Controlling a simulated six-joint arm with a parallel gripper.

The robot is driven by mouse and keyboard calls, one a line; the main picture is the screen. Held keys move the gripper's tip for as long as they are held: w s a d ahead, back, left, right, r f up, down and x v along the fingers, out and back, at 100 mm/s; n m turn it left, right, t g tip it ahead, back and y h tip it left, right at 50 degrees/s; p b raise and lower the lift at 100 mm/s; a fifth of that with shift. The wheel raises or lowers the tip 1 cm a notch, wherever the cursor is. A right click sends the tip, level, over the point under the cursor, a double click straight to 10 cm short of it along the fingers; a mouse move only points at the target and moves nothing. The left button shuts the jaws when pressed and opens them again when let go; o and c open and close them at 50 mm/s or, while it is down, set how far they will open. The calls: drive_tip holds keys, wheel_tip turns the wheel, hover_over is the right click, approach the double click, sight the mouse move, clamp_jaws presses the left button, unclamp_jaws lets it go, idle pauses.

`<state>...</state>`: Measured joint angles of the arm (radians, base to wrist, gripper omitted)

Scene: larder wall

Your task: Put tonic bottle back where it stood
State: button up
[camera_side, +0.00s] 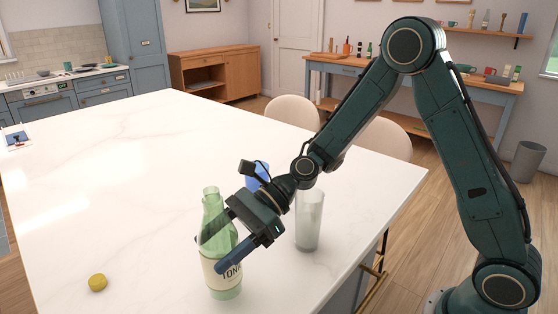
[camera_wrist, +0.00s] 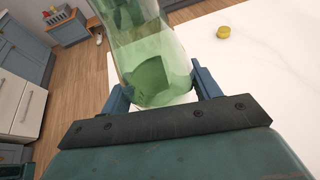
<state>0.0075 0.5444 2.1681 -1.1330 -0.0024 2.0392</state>
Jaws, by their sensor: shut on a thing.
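The tonic bottle (camera_side: 223,279) is pale green glass with a cream label, open at the neck, and looks upright on or just above the white worktop in the side view. My gripper (camera_side: 220,250) is shut on its body from the right, one finger on each side. In the wrist view the green bottle (camera_wrist: 148,50) fills the space between the fingers of my gripper (camera_wrist: 163,88). I cannot tell whether its base touches the worktop. A yellow cap (camera_side: 97,282) lies on the worktop to the left of the bottle; it also shows in the wrist view (camera_wrist: 223,32).
A tall clear glass (camera_side: 309,222) stands on the worktop just right of my gripper. A blue object (camera_side: 256,176) is partly hidden behind my wrist.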

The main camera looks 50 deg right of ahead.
drive_tip(key=shift+f, duration=1.4)
drive_tip(key=shift+f, duration=0.15)
drive_tip(key=o, duration=1.6)
drive_tip(key=shift+v, duration=3.8)
